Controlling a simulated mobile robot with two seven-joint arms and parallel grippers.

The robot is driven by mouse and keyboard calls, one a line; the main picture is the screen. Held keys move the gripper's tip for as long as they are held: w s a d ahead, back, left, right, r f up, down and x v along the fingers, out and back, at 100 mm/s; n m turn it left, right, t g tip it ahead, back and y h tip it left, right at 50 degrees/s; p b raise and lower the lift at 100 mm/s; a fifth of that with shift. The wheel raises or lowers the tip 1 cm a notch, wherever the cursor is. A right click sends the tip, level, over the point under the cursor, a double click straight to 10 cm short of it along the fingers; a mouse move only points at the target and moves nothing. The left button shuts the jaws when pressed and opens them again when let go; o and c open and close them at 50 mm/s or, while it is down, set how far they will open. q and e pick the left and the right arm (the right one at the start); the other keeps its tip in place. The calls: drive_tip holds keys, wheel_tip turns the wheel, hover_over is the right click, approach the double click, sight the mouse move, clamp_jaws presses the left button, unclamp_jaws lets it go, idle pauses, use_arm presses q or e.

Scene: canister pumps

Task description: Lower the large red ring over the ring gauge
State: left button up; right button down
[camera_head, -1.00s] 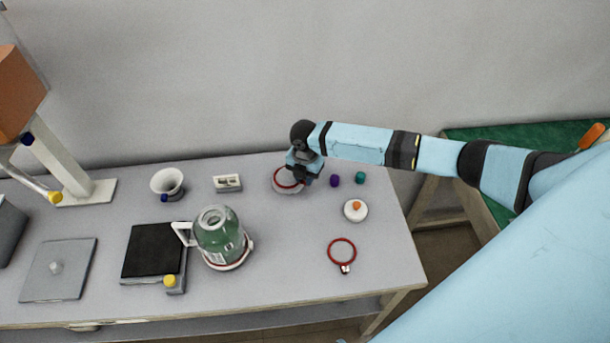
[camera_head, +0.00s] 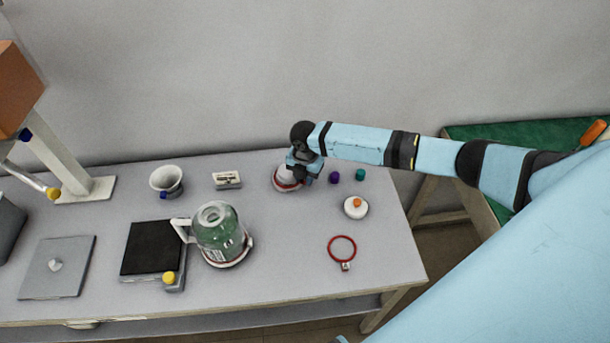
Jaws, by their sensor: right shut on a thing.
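The large red ring (camera_head: 288,188) is in my right gripper (camera_head: 302,179), at the back of the table, right of centre. The ring gauge (camera_head: 286,176) is a pale round piece under and beside the gripper, partly hidden by it. The ring shows low around the gauge, with the pale top standing above it. The gripper hides the ring's right side, so I cannot tell whether it rests fully down. My right gripper is shut on the ring, its fingers mostly hidden from this angle. My left gripper is not in view.
Purple (camera_head: 334,177) and teal (camera_head: 360,174) pieces stand just right of the gripper. A white disc with an orange knob (camera_head: 356,207), another red ring (camera_head: 342,248) and a green canister (camera_head: 219,237) stand nearer. A white cup (camera_head: 166,181) is left.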

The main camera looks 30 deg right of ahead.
drive_tip(key=c, duration=0.9)
unclamp_jaws()
drive_tip(key=shift+c, duration=0.2)
drive_tip(key=shift+o, duration=0.2)
drive_tip(key=shift+s+r, duration=0.15)
drive_tip(key=shift+w+a, duration=0.15)
drive_tip(key=shift+w, duration=0.15)
drive_tip(key=c, duration=0.3)
drive_tip(key=shift+c, duration=0.2)
drive_tip(key=shift+o, duration=0.2)
drive_tip(key=shift+r, duration=0.1)
